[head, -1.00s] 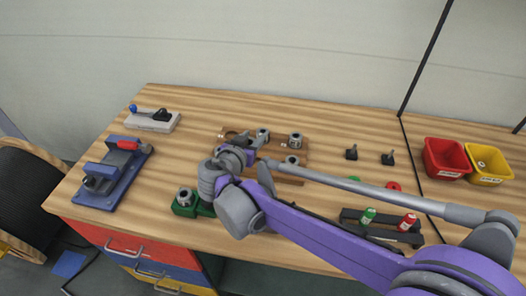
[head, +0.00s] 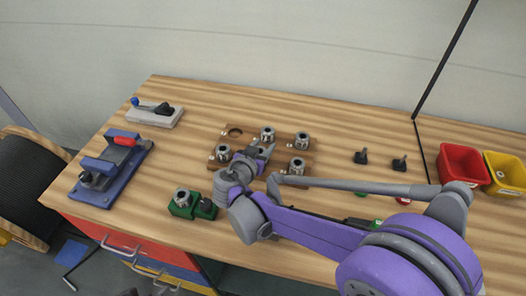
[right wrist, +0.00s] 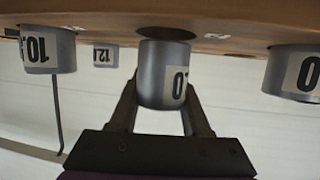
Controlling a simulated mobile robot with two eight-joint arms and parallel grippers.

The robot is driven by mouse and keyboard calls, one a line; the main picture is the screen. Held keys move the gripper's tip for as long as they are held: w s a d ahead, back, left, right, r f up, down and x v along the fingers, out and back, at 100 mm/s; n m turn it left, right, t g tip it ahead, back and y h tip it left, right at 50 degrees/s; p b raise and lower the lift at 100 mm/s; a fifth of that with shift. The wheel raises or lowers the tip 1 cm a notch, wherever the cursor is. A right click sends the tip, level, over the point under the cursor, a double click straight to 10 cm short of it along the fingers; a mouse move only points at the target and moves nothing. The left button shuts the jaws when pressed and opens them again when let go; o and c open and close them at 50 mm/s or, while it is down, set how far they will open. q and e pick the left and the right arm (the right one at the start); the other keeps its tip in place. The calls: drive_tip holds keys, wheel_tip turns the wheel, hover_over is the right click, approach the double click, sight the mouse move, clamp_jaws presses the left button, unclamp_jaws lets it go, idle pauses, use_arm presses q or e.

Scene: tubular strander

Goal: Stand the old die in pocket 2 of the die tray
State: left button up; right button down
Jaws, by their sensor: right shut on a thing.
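My right gripper (head: 262,150) is shut on a grey cylindrical die (right wrist: 160,75), which I take as the old die; its label shows only "0" at the end. The right wrist view is upside down. In it the die is upright between the fingers (right wrist: 160,100), close to a dark round pocket (right wrist: 166,33) of the die tray. Whether its foot is inside the pocket I cannot tell. In the head view the brown tray (head: 250,129) has the gripper over its front middle place; the pocket number is not readable. My left gripper is not in view.
Dies stand close by in the tray: front left (head: 222,152), front right (head: 298,166), back middle (head: 267,133), back right (head: 302,140). The back left pocket (head: 235,132) is empty. A green holder (head: 180,209) with a die stands front left. A blue fixture (head: 112,172) is further left.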

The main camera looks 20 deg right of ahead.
drive_tip(key=shift+f, duration=0.85)
drive_tip(key=shift+f, duration=0.15)
drive_tip(key=shift+c, duration=1.8)
unclamp_jaws()
drive_tip(key=shift+r, duration=0.2)
drive_tip(key=v, duration=1.2)
drive_tip(key=shift+a+f, duration=0.1)
